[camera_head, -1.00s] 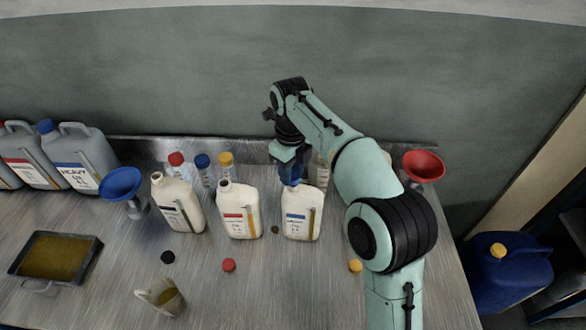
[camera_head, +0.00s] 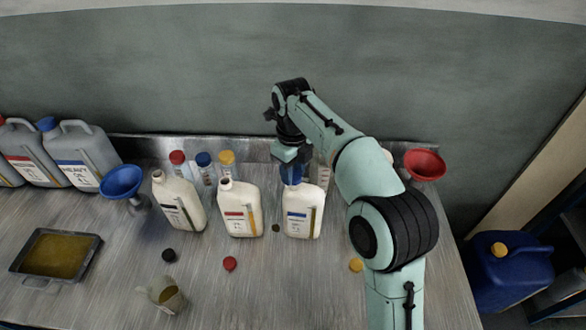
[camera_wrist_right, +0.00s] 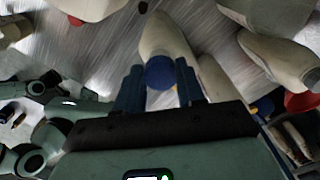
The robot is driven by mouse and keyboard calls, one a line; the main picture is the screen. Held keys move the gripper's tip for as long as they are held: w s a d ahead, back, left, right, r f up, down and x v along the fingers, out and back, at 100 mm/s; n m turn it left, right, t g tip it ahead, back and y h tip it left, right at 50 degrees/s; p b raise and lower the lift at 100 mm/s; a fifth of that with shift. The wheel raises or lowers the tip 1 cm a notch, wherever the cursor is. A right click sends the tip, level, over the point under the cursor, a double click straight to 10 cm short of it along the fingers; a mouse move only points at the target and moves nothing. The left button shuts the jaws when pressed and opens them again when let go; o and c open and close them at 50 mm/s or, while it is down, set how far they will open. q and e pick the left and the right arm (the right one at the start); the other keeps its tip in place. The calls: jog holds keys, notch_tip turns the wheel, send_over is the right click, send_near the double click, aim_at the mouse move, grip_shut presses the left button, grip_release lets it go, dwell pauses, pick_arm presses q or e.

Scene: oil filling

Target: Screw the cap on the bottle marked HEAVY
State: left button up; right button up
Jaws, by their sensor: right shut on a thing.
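A cream bottle with a blue-striped label (camera_head: 302,214) stands upright at the right end of a row of three; its label text is too small to read. My right gripper (camera_head: 291,172) is above its neck, pointing down. In the right wrist view, the gripper (camera_wrist_right: 160,84) is shut on a blue cap (camera_wrist_right: 160,73), with a finger on each side. The cap is at the top of the bottle (camera_wrist_right: 163,38); the neck is hidden, so I cannot tell how far it is seated. My left gripper is not in view.
Bottles with black (camera_head: 181,205) and red (camera_head: 240,212) labels stand to the left. Black (camera_head: 169,255), red (camera_head: 230,263) and yellow (camera_head: 356,265) caps lie in front. A blue funnel (camera_head: 122,181), cup (camera_head: 165,295) and oil tray (camera_head: 93,272) are left; a red funnel (camera_head: 425,164) is right.

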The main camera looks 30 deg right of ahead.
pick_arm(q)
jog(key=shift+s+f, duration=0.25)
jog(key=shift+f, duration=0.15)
pick_arm(e)
jog(key=shift+f, duration=0.9)
jog(key=o, duration=1.1)
notch_tip(320, 180, up, 8)
jog(key=shift+w+f+p, duration=0.1)
jog(key=shift+f+p, duration=0.15)
jog(key=shift+p, duration=0.5)
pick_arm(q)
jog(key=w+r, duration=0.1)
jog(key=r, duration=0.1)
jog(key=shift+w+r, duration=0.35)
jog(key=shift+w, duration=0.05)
